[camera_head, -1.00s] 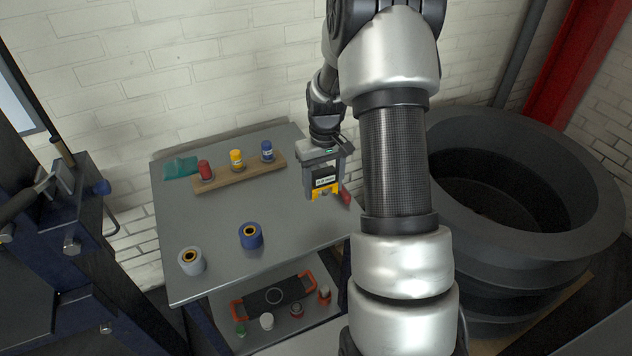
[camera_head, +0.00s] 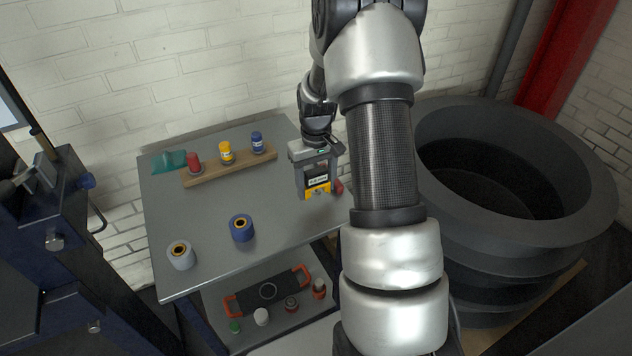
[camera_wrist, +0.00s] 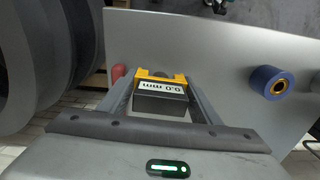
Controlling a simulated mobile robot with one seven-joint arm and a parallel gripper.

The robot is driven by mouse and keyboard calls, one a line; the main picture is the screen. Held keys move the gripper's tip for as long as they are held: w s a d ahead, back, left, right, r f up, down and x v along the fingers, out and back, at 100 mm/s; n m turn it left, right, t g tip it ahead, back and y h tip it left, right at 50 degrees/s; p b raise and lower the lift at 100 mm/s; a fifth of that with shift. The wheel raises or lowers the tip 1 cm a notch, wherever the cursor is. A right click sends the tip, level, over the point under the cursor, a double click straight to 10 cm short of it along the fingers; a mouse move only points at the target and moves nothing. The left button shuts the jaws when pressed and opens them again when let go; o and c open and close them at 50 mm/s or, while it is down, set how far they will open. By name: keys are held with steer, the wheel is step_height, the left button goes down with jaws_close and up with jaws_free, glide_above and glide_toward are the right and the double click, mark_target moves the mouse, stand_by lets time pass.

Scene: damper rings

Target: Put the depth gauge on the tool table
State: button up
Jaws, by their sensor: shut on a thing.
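The depth gauge (camera_head: 317,182) is a dark and yellow block with a white display. In the wrist view the gauge (camera_wrist: 160,88) sits between the fingers and its label reads about 6.0 mm. My gripper (camera_head: 316,184) is shut on it, over the right part of the grey tool table (camera_head: 200,220). The wrist view shows my gripper (camera_wrist: 162,95) from behind, with the table top (camera_wrist: 225,60) beyond the gauge. I cannot tell whether the gauge touches the table.
A red item (camera_head: 338,187) lies close beside the gauge. A wooden rack (camera_head: 230,169) with red, yellow and blue bottles, a teal cloth (camera_head: 170,161), a blue roll (camera_head: 241,228) and a grey roll (camera_head: 180,255) are on the table. Large dark rings (camera_head: 500,220) stand right. The table's middle is clear.

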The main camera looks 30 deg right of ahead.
mark_target(316, 202)
steer(key=shift+f, duration=0.7)
steer(key=shift+f+b, duration=0.15)
steer(key=shift+b, duration=0.25)
steer(key=shift+f+b, duration=0.4)
steer(key=shift+f, duration=0.2)
steer(key=shift+f, duration=0.25)
steer(key=o, duration=1.5)
step_height(316, 202, up, 18)
steer(key=shift+f+p, duration=0.25)
steer(key=shift+p, duration=0.15)
jaws_close()
